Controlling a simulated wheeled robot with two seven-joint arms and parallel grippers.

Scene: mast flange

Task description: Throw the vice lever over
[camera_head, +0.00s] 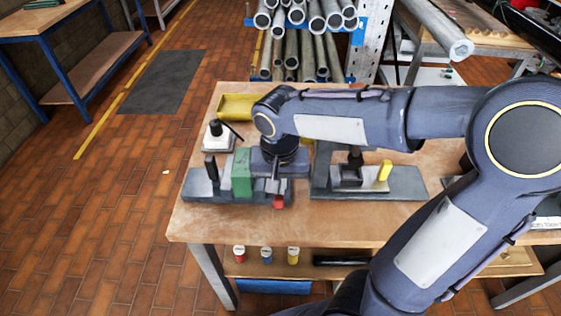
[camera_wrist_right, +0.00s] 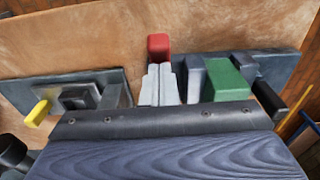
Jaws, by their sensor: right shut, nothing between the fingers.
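A vice on a dark base plate (camera_head: 205,190) sits at the left front of the wooden workbench, with a green block (camera_head: 241,172) on it. The green block also shows in the wrist view (camera_wrist_right: 226,79). A red lever end (camera_head: 279,202) sticks out at the bench's front side; it also shows in the wrist view (camera_wrist_right: 159,46). A black upright handle (camera_head: 211,167) stands left of the green block. My right gripper (camera_head: 274,184) points down over the vice; its pale fingers (camera_wrist_right: 160,82) are together and empty, close behind the red end. Whether they touch is unclear. My left gripper is out of view.
A second dark plate (camera_head: 405,185) with a yellow-tipped part (camera_head: 385,170) lies to the right. A yellow bin (camera_head: 236,106) and a white block with a black lever (camera_head: 218,137) stand behind the vice. Pipes (camera_head: 300,45) are racked behind. My right arm crosses above the bench.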

